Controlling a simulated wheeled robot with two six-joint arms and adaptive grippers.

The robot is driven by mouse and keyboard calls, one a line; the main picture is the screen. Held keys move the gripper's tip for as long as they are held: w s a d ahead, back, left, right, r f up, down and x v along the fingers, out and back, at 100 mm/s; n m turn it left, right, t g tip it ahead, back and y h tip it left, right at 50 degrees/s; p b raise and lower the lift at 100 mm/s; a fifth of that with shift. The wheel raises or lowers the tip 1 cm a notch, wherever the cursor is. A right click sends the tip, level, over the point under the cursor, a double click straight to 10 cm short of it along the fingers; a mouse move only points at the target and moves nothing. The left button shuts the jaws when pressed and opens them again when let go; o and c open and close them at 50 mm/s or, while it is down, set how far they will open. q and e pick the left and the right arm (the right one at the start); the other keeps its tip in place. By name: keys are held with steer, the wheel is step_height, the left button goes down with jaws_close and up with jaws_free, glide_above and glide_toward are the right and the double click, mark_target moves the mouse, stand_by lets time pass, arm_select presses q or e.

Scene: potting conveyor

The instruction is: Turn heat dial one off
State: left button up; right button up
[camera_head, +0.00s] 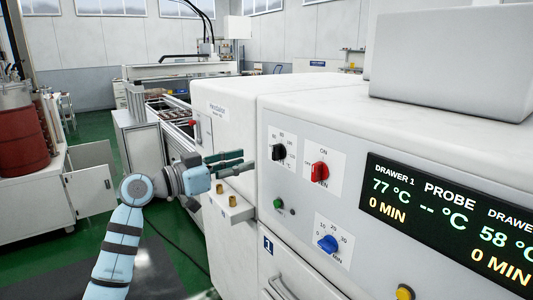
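The white machine's front panel (300,215) fills the right side. It carries a black dial (278,152) on a white scale plate, a red dial (319,172) marked ON and MIN, and a blue dial (328,243) with a scale from 0 to 30. I cannot read which of them is labelled heat dial one. My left gripper (248,160) is open and empty, its two dark green fingers pointing right toward the black dial. It appears just left of that dial and apart from it. My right gripper is not in view.
A display (450,222) shows 77 °C and 0 MIN for drawer 1. A green button (278,204) sits below the black dial. A small block with brass fittings (232,201) juts out below the gripper. A yellow knob (404,292) is at the bottom.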

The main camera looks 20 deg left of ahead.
mark_target(273, 154)
arm_select(q)
steer(key=p+x, duration=0.1)
steer(key=x, duration=0.7)
steer(key=shift+d+r, duration=0.1)
steer(key=shift+d, duration=0.05)
steer(key=shift+w+d, duration=0.1)
steer(key=shift+w, duration=0.1)
jaws_close()
